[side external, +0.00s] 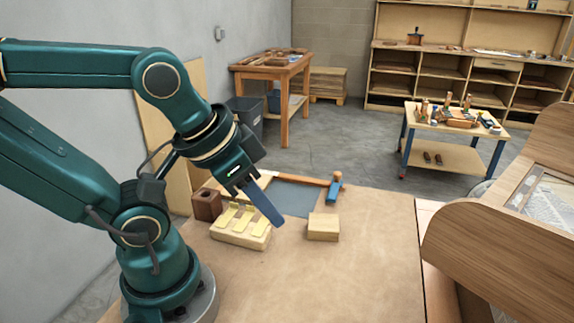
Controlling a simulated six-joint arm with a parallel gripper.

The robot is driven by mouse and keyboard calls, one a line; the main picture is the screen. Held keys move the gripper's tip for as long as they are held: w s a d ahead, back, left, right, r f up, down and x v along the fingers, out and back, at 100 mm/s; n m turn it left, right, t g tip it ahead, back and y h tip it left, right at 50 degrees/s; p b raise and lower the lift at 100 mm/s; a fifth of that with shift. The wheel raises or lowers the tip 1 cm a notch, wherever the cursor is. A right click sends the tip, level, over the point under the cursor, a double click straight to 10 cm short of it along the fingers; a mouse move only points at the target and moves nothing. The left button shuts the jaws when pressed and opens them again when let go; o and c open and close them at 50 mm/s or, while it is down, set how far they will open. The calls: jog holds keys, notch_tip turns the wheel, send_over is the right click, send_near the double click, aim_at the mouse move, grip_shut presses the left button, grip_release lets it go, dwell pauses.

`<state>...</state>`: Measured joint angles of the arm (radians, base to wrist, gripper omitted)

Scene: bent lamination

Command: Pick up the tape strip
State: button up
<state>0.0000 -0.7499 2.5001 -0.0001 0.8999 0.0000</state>
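Several pale yellow tape strips lie side by side on a light wooden block on the worktable, among them a left strip (226,215) and a right strip (259,229). The block (238,240) shows below them. My gripper (246,190) is above and slightly behind the block, tilted down to the right. A flat dark blue piece (265,207) extends from its end, over or just past the block's right side. I cannot tell whether this is a finger or something held. The finger gap is too small to make out, and no tape strip is clearly in the gripper.
On the worktable (330,275) are a small wooden block (323,226), a brown holder (207,204), a grey-blue mat (296,197) and a blue-headed mallet (334,190). A large curved wooden form (500,230) stands at right. The table's front middle is clear.

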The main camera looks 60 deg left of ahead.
jog(key=shift+o, duration=1.2)
jog(key=n+g, duration=0.6)
jog(key=n, duration=2.1)
send_over(250, 212)
notch_tip(250, 212, down, 8)
jog(key=f, duration=0.1)
jog(key=shift+a+f, duration=0.2)
jog(key=shift+f, duration=0.75)
jog(key=shift+a+f, duration=0.15)
jog(key=shift+f, duration=0.75)
